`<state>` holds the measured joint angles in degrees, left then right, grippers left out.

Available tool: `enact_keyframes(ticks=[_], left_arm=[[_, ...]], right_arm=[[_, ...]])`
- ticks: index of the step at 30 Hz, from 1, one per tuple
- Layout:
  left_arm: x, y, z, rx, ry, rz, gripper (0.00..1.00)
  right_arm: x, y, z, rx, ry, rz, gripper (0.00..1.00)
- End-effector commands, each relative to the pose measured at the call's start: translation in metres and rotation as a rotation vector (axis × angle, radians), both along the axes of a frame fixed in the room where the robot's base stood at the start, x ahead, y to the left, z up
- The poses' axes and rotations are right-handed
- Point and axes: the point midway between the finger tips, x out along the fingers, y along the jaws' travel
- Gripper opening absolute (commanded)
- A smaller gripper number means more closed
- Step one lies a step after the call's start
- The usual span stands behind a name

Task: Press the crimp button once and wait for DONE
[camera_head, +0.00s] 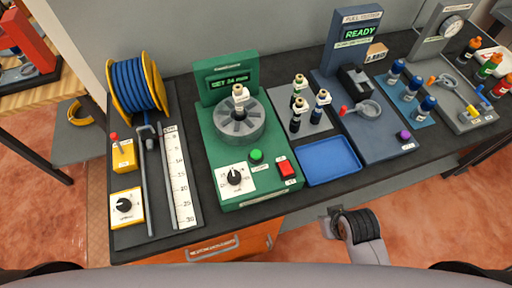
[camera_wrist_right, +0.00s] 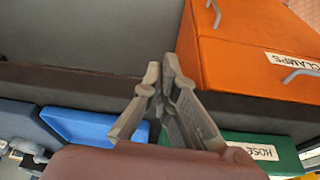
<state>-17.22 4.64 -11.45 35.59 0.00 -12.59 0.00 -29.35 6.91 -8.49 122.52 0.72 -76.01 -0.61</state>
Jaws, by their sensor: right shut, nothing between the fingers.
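The green machine (camera_head: 235,135) stands mid-bench with a lit screen (camera_head: 228,82) that seems to read "SET 24 mm". A round grey segmented ring (camera_head: 238,122) sits on it, with a pale-topped fitting (camera_head: 240,93) upright at its centre. On its front are a green button (camera_head: 256,155), a black dial (camera_head: 235,177) and a red switch (camera_head: 287,168); their labels are too small to read. My right gripper (camera_head: 335,222) is in front of and below the bench edge, apart from the machine. Its fingers are together and empty in the wrist view (camera_wrist_right: 160,65). My left gripper is not visible.
A blue tray (camera_head: 330,160) and black fittings (camera_head: 299,102) stand right of the machine. Further right is a pull tester with a "READY" screen (camera_head: 359,34). A blue hose reel (camera_head: 137,88) and ruler (camera_head: 182,180) are left.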

Motion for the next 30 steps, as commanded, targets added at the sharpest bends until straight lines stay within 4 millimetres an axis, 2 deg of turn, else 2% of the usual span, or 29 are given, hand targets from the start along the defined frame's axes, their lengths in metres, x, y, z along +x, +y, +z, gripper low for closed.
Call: enact_keyframes(ticks=[1,3,5,8,12,18,21,25,30], left_arm=[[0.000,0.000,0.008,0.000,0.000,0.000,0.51],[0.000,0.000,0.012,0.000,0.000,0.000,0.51],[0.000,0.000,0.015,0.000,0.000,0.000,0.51],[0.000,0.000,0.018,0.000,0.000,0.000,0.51],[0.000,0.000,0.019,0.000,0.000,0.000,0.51],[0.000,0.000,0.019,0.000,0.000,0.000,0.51],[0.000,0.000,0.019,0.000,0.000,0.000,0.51],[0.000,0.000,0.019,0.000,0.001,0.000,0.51],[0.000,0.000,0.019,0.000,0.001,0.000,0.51]], right_arm=[[0.006,0.005,0.031,0.008,-0.029,0.021,0.00],[0.016,0.014,0.064,0.024,-0.069,0.065,0.00],[0.026,0.027,0.088,0.040,-0.111,0.124,0.00],[0.049,0.055,0.121,0.072,-0.195,0.262,0.00],[0.082,0.105,0.156,0.107,-0.329,0.511,0.00],[0.117,0.168,0.186,0.113,-0.493,0.877,0.00],[0.128,0.189,0.194,0.097,-0.552,1.037,0.00],[0.142,0.204,0.200,0.060,-0.608,1.220,0.00],[0.160,0.206,0.203,0.005,-0.646,1.387,0.00]])
